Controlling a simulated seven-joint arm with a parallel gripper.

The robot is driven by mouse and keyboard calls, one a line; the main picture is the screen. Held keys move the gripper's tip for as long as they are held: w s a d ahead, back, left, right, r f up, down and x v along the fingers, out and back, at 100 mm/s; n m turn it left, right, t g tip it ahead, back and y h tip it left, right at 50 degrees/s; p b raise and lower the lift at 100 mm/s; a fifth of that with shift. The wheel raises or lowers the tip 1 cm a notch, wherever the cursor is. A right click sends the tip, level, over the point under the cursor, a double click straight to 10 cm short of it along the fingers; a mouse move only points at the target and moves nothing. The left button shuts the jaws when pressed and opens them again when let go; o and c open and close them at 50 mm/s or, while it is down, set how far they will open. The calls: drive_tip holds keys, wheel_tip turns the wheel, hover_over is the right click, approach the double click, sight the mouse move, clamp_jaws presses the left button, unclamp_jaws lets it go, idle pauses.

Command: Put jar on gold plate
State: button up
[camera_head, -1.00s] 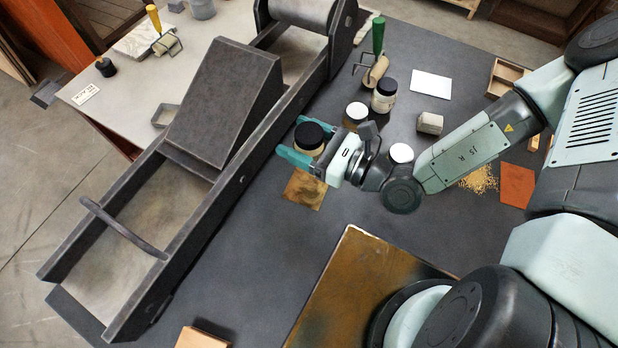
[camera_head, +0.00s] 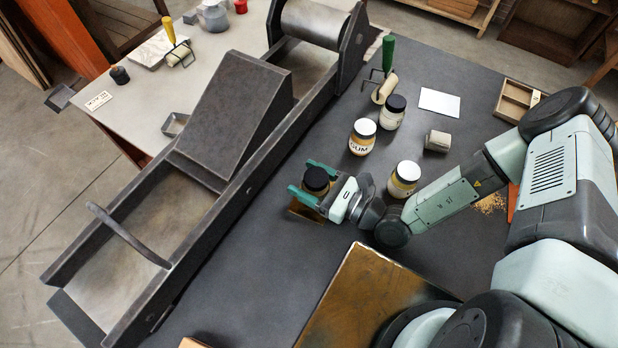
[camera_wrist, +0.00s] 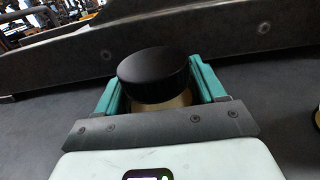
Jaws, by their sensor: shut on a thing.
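My gripper (camera_head: 303,177) is shut on a jar (camera_head: 316,179) with a black lid, one teal finger on each side of it. The jar looks upright. The wrist view shows the black lid (camera_wrist: 153,66) between the fingers, with a little of the pale body below it. The small gold plate (camera_head: 301,212) lies on the dark table under the jar and gripper, which cover most of it. I cannot tell whether the jar's base touches the plate.
Close right stand a white-lidded jar (camera_head: 404,179), a GUM jar (camera_head: 362,137) and another black-lidded jar (camera_head: 392,112). The long press (camera_head: 225,195) runs along the left. A large brown-gold board (camera_head: 362,290) lies in front. Dark table is clear between board and press.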

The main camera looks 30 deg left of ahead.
drive_tip(key=shift+f, duration=0.1)
drive_tip(key=o, duration=1.3)
